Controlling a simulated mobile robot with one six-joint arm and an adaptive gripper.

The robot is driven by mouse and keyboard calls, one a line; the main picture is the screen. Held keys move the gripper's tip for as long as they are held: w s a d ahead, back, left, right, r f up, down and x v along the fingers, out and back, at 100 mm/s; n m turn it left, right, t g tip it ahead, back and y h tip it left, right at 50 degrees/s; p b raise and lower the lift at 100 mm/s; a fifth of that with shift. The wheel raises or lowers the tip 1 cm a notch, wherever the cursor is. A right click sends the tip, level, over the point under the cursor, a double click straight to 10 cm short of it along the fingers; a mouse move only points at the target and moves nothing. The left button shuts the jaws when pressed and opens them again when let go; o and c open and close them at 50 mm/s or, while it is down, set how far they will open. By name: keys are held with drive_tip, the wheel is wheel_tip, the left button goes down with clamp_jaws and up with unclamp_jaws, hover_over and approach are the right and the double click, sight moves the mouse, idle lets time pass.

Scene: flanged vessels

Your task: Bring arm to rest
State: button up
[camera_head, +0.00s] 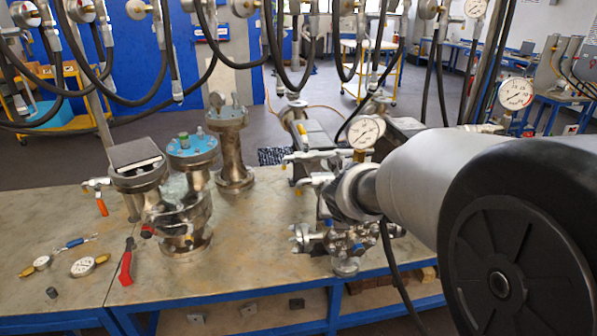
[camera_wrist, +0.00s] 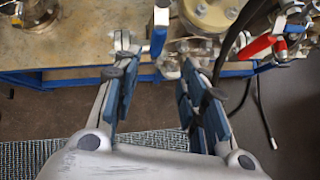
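My gripper (camera_wrist: 155,82) shows in the wrist view with its two blue-padded fingers apart and nothing between them. It points toward the front edge of the workbench, over the dark floor and a patterned mat. In the head view my arm fills the right side, and I cannot make out the gripper there. The workbench (camera_head: 75,215) has a worn grey top on a blue frame. A flanged vessel with a blue top (camera_head: 193,148) stands on it, apart from my arm.
A taller flanged vessel (camera_head: 232,150) stands behind. A valve assembly (camera_head: 345,240) with a gauge (camera_head: 366,131) is close to my arm. Red-handled pliers (camera_head: 127,262) and loose gauges (camera_head: 83,266) lie on the left. Black hoses (camera_head: 275,50) hang above.

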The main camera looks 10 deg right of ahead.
drive_tip(key=s+r+m+g, duration=0.2)
drive_tip(key=s+r+m, duration=0.2)
drive_tip(key=s+m, duration=1.15)
drive_tip(key=s+a+f+m+g+y, duration=0.1)
drive_tip(key=s+a+m, duration=0.2)
drive_tip(key=s+m, duration=0.5)
drive_tip(key=s+a+f+m+g+y, duration=0.1)
drive_tip(key=s+a+m, duration=0.2)
drive_tip(key=s+m, duration=0.6)
drive_tip(key=shift+f, duration=0.2)
